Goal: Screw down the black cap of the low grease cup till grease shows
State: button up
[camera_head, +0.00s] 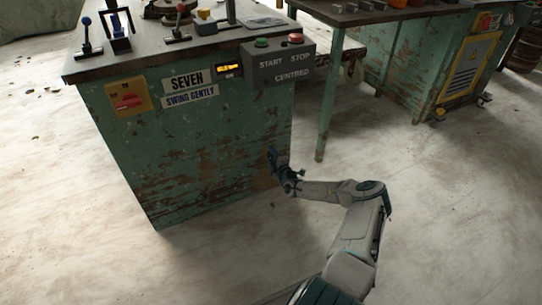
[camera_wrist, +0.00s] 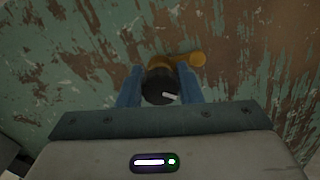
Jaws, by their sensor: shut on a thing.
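In the wrist view, the black cap (camera_wrist: 158,88) of the grease cup has a short white mark on its face. It sits between the two blue fingers of my gripper (camera_wrist: 159,90), which are shut on it. A brass-coloured body (camera_wrist: 158,62) shows just beyond the cap, with an arm ending in a round brass-coloured piece (camera_wrist: 197,59) at the right. No grease can be made out. In the head view, my gripper (camera_head: 275,162) is low at the right part of the green cabinet's front, and the cup is not distinguishable there.
A table leg (camera_head: 330,105) stands right of my gripper. The floor (camera_head: 430,210) around my arm is clear.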

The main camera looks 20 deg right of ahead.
jog(key=shift+a+f+m, duration=0.1)
jog(key=shift+m, duration=0.2)
dwell(0.4)
jog(key=o, duration=1)
jog(key=shift+s+d+p, duration=0.15)
jog(key=shift+s+p, duration=1.2)
jog(key=shift+s, duration=2.15)
jog(key=shift+s+d+p, duration=0.1)
jog(key=shift+s+p, duration=1.2)
jog(key=shift+s, duration=2.2)
